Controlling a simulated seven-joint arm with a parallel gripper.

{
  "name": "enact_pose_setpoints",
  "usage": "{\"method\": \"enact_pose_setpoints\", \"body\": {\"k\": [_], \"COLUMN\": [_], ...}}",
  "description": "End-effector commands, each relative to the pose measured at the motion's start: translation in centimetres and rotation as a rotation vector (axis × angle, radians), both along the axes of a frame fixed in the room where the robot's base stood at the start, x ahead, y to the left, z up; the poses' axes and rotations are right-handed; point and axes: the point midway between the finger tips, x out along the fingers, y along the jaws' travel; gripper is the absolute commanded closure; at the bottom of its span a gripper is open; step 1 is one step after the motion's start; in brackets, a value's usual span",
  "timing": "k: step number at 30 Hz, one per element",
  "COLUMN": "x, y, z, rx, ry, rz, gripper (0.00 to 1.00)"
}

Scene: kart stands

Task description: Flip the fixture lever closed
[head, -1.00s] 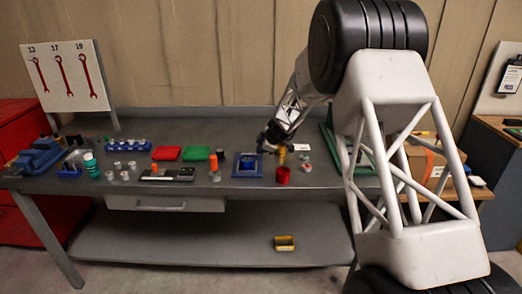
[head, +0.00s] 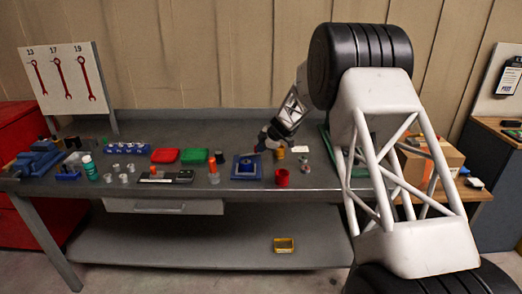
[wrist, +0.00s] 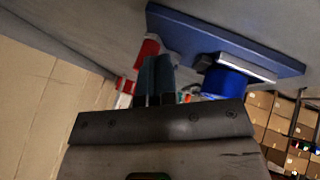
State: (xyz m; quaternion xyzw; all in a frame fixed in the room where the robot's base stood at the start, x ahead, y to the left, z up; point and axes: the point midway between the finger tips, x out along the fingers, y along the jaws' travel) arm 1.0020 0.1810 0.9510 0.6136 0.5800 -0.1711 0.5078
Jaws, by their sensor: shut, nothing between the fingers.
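The blue fixture (head: 236,174) sits on the grey workbench, right of the middle of the bench's front half. In the wrist view its blue base plate (wrist: 200,33) crosses the top, with a blue round block (wrist: 226,82) and a flat grey metal piece (wrist: 247,68) on it. I cannot tell for certain which part is the lever or how it stands. My gripper (head: 260,148) is at the fixture's back right edge in the head view, close above it. Its fingers (wrist: 155,80) are together and empty beside the blue block; contact cannot be made out.
A red cup (head: 282,178) and a yellow cylinder (head: 280,153) stand just right of the fixture. An orange-topped bottle (head: 214,174) stands to its left. Green (head: 195,155) and red trays (head: 165,155) lie further left. Bare bench shows in front of the fixture.

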Motion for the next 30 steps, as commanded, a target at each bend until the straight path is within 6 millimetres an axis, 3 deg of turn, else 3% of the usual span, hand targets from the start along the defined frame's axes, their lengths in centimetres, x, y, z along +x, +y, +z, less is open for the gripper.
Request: {"method": "enact_pose_setpoints", "body": {"k": [7, 15, 30], "x": [1.3, 2.6, 4.8], "y": [0.1, 0.5, 1.7], "z": [0.0, 0.0, 0.1], "rx": [0.001, 0.001, 0.000], "ry": [-0.001, 0.000, -0.001], "rz": [0.000, 0.140, 0.137], "gripper": [1.00, 1.00, 1.00]}}
